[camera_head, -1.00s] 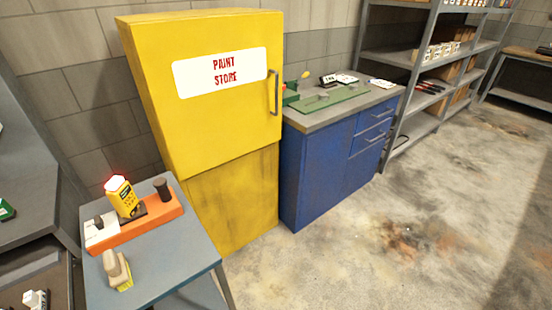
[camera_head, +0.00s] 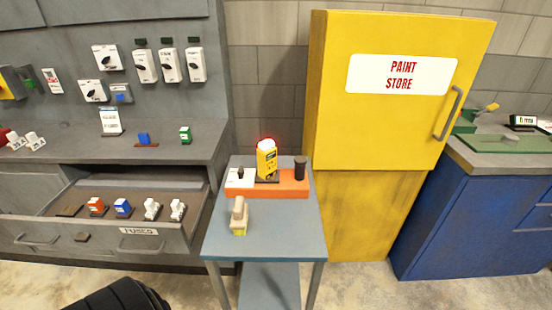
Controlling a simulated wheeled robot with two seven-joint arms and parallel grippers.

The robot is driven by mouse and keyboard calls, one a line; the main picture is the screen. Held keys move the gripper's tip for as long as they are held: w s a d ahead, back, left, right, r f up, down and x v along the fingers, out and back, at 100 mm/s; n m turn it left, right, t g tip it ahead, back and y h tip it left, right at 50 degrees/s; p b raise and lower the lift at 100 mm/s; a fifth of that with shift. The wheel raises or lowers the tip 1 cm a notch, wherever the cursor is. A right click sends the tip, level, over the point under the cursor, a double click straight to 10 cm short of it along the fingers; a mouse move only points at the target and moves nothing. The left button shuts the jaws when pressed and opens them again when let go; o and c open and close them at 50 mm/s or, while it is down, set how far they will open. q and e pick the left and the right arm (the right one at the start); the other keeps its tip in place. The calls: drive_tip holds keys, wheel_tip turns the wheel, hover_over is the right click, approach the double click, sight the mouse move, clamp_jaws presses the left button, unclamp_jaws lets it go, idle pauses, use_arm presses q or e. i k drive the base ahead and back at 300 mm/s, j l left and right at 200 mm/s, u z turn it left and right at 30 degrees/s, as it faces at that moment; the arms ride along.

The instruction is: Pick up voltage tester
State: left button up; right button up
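A yellow device with a dark label and a glowing red tip (camera_head: 267,162), which looks like the voltage tester, stands upright on an orange block (camera_head: 285,190). The block lies on a small blue-grey table (camera_head: 290,238) in the middle of the head view. A white piece with a dark knob sits at the block's left end and a black cylinder (camera_head: 300,168) at its right. Neither of my grippers is in view. A dark rounded part at the bottom left edge seems to be mine.
A beige item with a yellow base (camera_head: 239,216) stands in front of the block. Left is a grey workbench with an open drawer (camera_head: 140,231) holding several small fuses. A yellow paint cabinet (camera_head: 375,120) stands behind right, a blue cabinet (camera_head: 480,220) further right.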

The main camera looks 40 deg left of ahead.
sight(267, 153)
drive_tip(key=u, duration=2.85)
drive_tip(key=z, duration=1.6)
drive_tip(key=i+l+z, duration=0.1)
drive_tip(key=l+z, duration=0.2)
drive_tip(key=i+l+z, duration=0.1)
drive_tip(key=l+z, duration=0.25)
drive_tip(key=l, duration=0.15)
